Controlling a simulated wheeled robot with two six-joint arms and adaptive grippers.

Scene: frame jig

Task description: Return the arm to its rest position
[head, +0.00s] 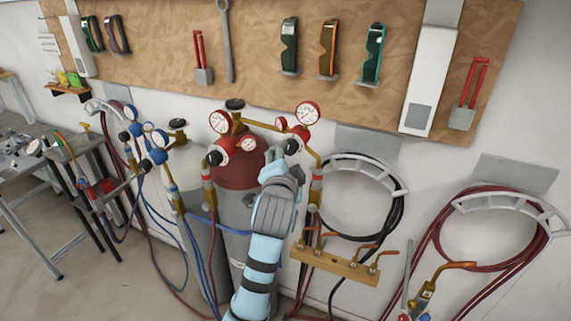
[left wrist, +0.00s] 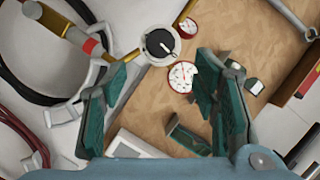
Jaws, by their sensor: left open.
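My left arm (head: 263,240), light blue with dark bands, rises from the bottom middle of the head view. My left gripper (head: 278,160) is at its upper end, in front of the red-topped gas cylinder (head: 236,170) and close to a black regulator knob (head: 291,146). In the left wrist view its two teal-padded fingers (left wrist: 163,72) stand apart with nothing held between them. A round knob with a black face (left wrist: 158,45) shows just beyond the fingertips; I cannot tell whether they touch it. My right gripper is not in view.
Gauges (head: 307,113) and brass fittings crowd around the gripper. A pegboard (head: 260,60) with glasses is above. A metal workbench (head: 30,175) stands left; open floor (head: 80,285) lies lower left.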

